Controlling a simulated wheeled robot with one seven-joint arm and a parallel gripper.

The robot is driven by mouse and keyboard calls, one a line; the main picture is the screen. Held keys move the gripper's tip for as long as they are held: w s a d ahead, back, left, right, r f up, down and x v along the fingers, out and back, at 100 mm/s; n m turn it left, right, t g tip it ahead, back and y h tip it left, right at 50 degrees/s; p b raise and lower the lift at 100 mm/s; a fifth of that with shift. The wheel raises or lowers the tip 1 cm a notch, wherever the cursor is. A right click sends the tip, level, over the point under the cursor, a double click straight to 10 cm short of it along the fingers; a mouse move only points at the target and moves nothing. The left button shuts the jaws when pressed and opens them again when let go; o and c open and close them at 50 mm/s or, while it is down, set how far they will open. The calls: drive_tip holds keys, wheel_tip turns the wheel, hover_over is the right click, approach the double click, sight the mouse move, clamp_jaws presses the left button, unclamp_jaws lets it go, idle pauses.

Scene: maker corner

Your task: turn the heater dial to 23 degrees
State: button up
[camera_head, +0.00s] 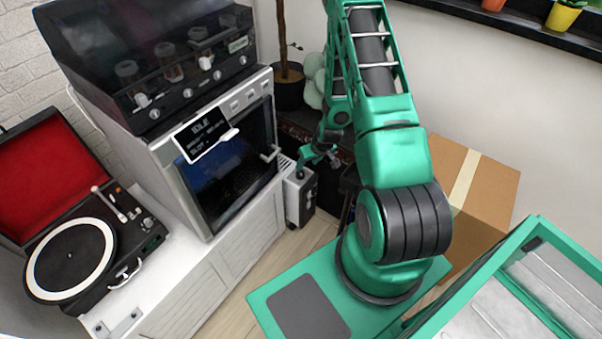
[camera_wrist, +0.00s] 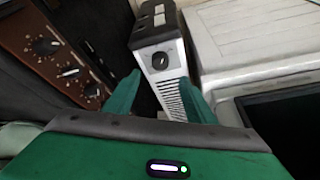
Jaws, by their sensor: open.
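The heater (camera_wrist: 172,97) is a narrow white unit with a black side and a slotted grille. Its round black dial (camera_wrist: 160,61) faces the wrist camera and has a light pointer mark; I cannot read any degree numbers. In the head view the heater (camera_head: 293,200) stands on the floor beside the white cabinet. In the head view my gripper (camera_head: 318,158) is just above the heater, and the dial is hard to make out there. I cannot tell whether the fingers touch the heater.
An oven (camera_head: 224,150) stands on the white cabinet (camera_head: 232,245) left of the heater. A dark panel with several knobs (camera_wrist: 45,47) is at the left of the wrist view. A cardboard box (camera_head: 488,190) is behind my arm. A record player (camera_head: 70,255) sits at the far left.

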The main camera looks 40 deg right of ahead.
sight(301, 173)
drive_tip(key=x, duration=1)
drive_tip(key=shift+f, duration=0.15)
drive_tip(key=c, duration=1)
